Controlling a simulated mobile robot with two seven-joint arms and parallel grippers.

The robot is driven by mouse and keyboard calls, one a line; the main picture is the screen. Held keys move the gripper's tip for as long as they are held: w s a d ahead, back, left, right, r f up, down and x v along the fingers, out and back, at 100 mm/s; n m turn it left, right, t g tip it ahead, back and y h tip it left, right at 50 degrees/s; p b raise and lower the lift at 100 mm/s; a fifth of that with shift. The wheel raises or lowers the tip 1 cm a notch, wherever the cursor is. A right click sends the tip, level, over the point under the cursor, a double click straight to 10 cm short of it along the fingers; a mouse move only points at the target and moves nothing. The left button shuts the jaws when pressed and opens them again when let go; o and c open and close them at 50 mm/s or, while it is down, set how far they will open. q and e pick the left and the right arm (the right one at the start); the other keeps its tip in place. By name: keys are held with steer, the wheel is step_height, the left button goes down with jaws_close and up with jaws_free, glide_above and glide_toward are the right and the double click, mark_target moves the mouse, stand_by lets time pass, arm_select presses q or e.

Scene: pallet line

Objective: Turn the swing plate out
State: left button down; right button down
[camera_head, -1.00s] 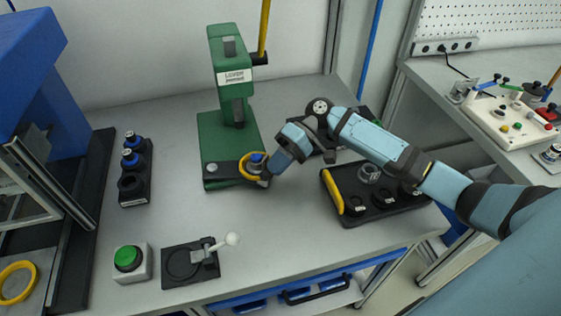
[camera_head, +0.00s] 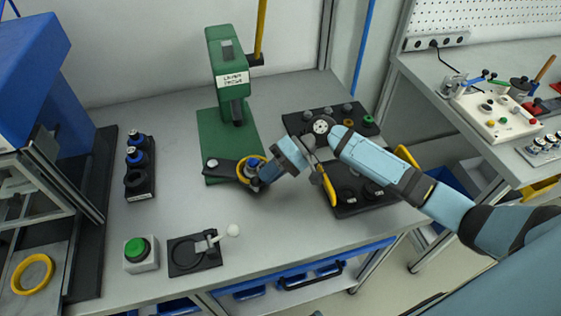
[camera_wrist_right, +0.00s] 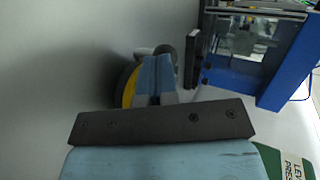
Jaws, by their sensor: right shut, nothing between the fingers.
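The green lever press (camera_head: 228,95) stands at the back middle of the bench. Its black swing plate (camera_head: 226,169) runs from a pivot at the base's front left out to the right, its outer end in front of the green base. A yellow ring (camera_head: 246,163) with a blue-topped part (camera_head: 255,162) sits at that end. My right gripper (camera_head: 265,174) is shut with nothing held, right beside this end; the exact contact is hidden. In the right wrist view the closed fingers (camera_wrist_right: 153,78) cover part of the yellow ring (camera_wrist_right: 129,88). My left gripper is not in view.
A black tray (camera_head: 350,208) lies right of my gripper, and a dark rack (camera_head: 298,124) behind it. A green button box (camera_head: 140,254) and a white-knobbed lever fixture (camera_head: 195,253) stand at the front left. A blue-topped holder (camera_head: 139,168) stands at left. Bench between is clear.

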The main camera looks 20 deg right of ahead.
steer(key=shift+s+a+r+m+t+p, duration=0.25)
steer(key=shift+s+a+m+t+p, duration=0.35)
steer(key=shift+p, duration=0.25)
steer(key=shift+s+a+m+t+p, duration=0.35)
steer(key=shift+a+p, duration=0.1)
steer(key=shift+p, duration=0.2)
steer(key=shift+s+a+m+t+p, duration=0.25)
steer(key=shift+a+t+p, duration=0.15)
steer(key=shift+p, duration=0.2)
steer(key=shift+s+a+f+m+t+p, duration=0.1)
steer(key=shift+s+a+m+t+p, duration=0.1)
steer(key=shift+a+m+t+p, duration=0.2)
steer(key=shift+s+a+m+t+p, duration=0.15)
steer(key=shift+a+m+p, duration=0.15)
steer(key=shift+a+p, duration=0.2)
steer(key=shift+s+a+f+p, duration=0.15)
steer(key=shift+a+p, duration=0.15)
steer(key=shift+a, duration=0.15)
steer(key=shift+s+a+p, duration=0.15)
steer(key=shift+a+p, duration=0.15)
steer(key=shift+a, duration=0.15)
steer(key=shift+a, duration=0.1)
